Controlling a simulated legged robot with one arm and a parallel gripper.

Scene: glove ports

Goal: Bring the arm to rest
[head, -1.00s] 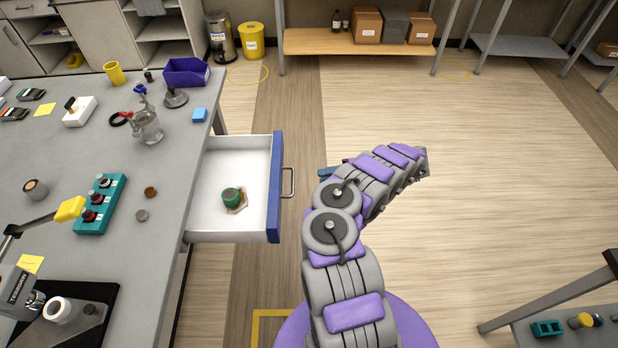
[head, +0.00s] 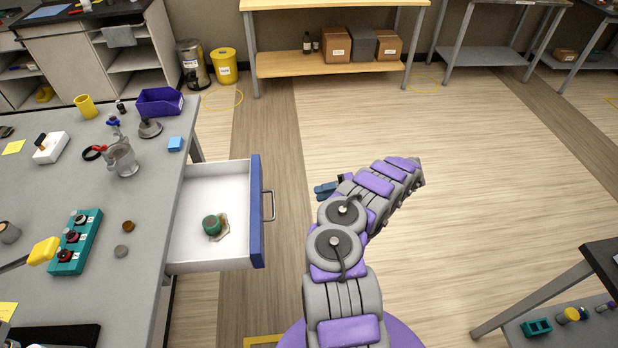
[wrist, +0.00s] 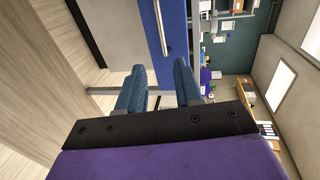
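My gripper (head: 326,189) shows in the head view as blue fingertips, mostly hidden behind my folded purple and grey arm. In the wrist view its two blue fingers (wrist: 160,88) stand apart with a clear gap and nothing between them. The gripper is to the right of the open drawer (head: 207,265), clear of its handle (head: 269,205) in the head view. The drawer has a blue front and holds a green object (head: 213,225) on a small tan piece. The blue drawer front (wrist: 150,20) also shows in the wrist view.
The grey workbench (head: 150,215) on the left carries a teal button box (head: 76,240), a purple bin (head: 160,101) and a blue block (head: 176,144). A dark-topped table (head: 600,262) stands at the lower right. The wooden floor (head: 480,150) between is open.

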